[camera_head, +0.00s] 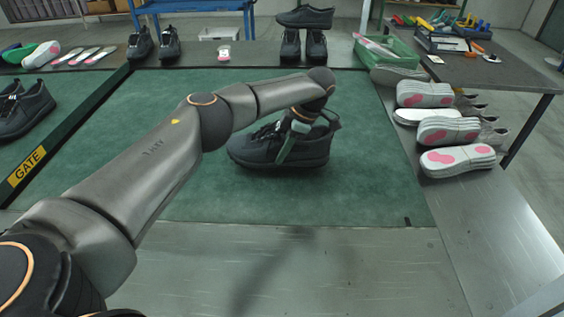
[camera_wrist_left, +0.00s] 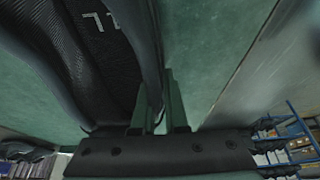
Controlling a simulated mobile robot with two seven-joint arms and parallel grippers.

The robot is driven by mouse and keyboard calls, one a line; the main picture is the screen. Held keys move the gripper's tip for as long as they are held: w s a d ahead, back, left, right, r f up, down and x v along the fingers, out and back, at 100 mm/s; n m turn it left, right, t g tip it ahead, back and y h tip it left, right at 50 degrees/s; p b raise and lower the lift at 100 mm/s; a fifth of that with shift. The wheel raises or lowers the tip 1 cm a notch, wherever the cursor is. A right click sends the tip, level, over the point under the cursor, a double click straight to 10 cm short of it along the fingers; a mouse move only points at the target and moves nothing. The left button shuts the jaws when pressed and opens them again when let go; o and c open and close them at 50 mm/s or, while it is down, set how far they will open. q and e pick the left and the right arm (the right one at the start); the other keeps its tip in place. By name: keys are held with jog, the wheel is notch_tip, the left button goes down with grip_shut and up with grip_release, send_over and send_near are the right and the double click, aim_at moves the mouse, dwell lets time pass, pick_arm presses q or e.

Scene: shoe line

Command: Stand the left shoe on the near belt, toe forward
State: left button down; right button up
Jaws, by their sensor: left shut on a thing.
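A dark grey shoe (camera_head: 262,148) is at the green near belt (camera_head: 205,195), sole down and roughly level, toe pointing left. Whether its sole touches the belt is hard to tell. My left gripper (camera_head: 289,143) comes down from above and is shut on the shoe's side wall near the heel. In the left wrist view the shoe's inside (camera_wrist_left: 95,45) shows a white L mark, and the green fingers of the left gripper (camera_wrist_left: 163,108) pinch the collar edge. My right gripper is not in view.
A black rail with a yellow GATE label (camera_head: 27,166) edges the belt on the left, with another dark shoe (camera_head: 25,108) beyond. Upturned pale soles (camera_head: 457,160) line the right side. Dark shoes (camera_head: 303,42) stand at the back. The belt in front is clear.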

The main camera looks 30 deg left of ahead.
aim_at(298, 142)
pick_arm(q)
jog(key=shift+f, duration=1.35)
jog(key=c, duration=0.9)
grip_release()
jog(key=shift+f, duration=0.15)
jog(key=shift+c, duration=0.2)
jog(key=v, duration=1)
jog(key=shift+d, duration=0.1)
jog(key=shift+p+v, duration=0.4)
jog(key=shift+v, duration=0.65)
jog(key=shift+s, duration=0.15)
